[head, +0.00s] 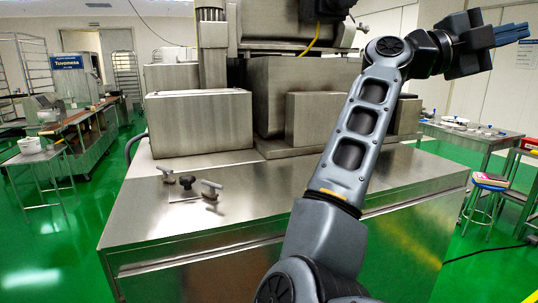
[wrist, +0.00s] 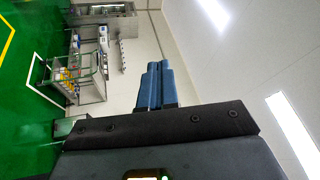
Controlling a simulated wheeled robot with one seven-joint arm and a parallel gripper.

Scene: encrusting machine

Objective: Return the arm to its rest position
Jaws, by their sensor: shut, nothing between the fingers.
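My gripper (head: 511,34) is raised at the upper right in the head view, with its blue fingers pointing right, away from the machine. The fingers lie together, shut and empty. In the wrist view my gripper (wrist: 154,66) shows the same closed blue fingers, with wall and ceiling beyond them. My arm reaches up from the bottom middle of the head view and bends at the elbow near the top. The gripper touches nothing.
The steel encrusting machine (head: 205,125) stands behind my arm on a steel cabinet (head: 150,215). Small knobbed parts (head: 187,181) lie on its left top. A side table (head: 470,134) with items and a stool (head: 490,180) stand right. Green floor (head: 60,255) is open at left.

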